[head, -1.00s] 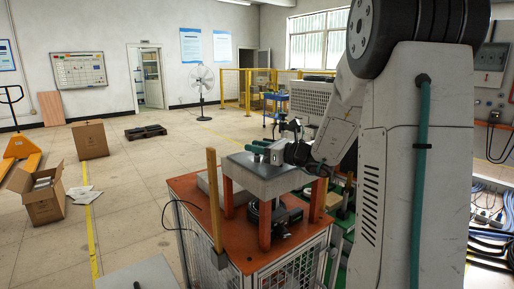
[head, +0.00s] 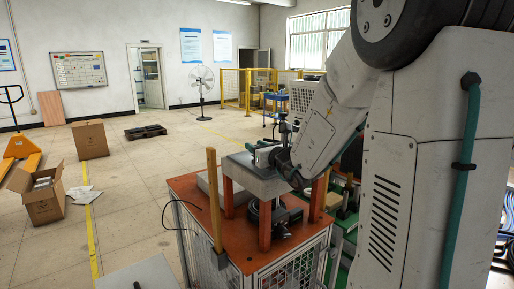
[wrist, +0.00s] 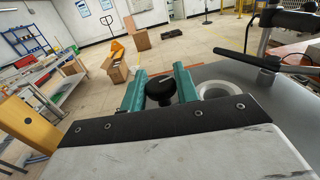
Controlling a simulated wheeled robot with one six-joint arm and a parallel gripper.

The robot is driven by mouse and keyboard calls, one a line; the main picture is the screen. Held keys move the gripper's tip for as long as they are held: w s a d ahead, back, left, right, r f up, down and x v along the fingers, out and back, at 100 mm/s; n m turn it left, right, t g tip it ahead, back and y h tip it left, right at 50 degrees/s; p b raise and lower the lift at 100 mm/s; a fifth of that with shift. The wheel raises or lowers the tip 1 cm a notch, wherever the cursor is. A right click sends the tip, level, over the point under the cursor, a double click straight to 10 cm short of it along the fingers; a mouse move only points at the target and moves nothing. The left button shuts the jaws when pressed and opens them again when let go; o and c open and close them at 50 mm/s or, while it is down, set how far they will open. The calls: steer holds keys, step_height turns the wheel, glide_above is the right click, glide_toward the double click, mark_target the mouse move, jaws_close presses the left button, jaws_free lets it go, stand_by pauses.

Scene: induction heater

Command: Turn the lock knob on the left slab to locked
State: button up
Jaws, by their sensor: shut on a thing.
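The black lock knob (wrist: 160,91) shows in the wrist view between the two teal fingers of my gripper (wrist: 161,87). The fingers are shut on it, one on each side. A white mark shows on the knob's top. The grey slab (wrist: 235,76) extends to the right of the fingers. In the head view the slab (head: 262,186) stands on orange posts, and my gripper (head: 258,149) is low over its top. There my gripper and wrist hide the knob.
A pale ring (wrist: 222,91) sits on the slab just right of the fingers. A black rod on a metal stand (wrist: 266,50) rises farther right. In the head view a wooden post (head: 213,195) stands at the slab's left. An orange-topped caged table (head: 240,254) carries the slab.

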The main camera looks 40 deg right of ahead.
steer(key=shift+m+h, duration=0.3)
steer(key=shift+h, duration=0.1)
steer(key=o, duration=0.9)
steer(key=shift+o, duration=0.2)
steer(key=s, duration=0.5)
steer(key=s+a, duration=0.1)
steer(key=s, duration=0.1)
steer(key=shift+s, duration=0.4)
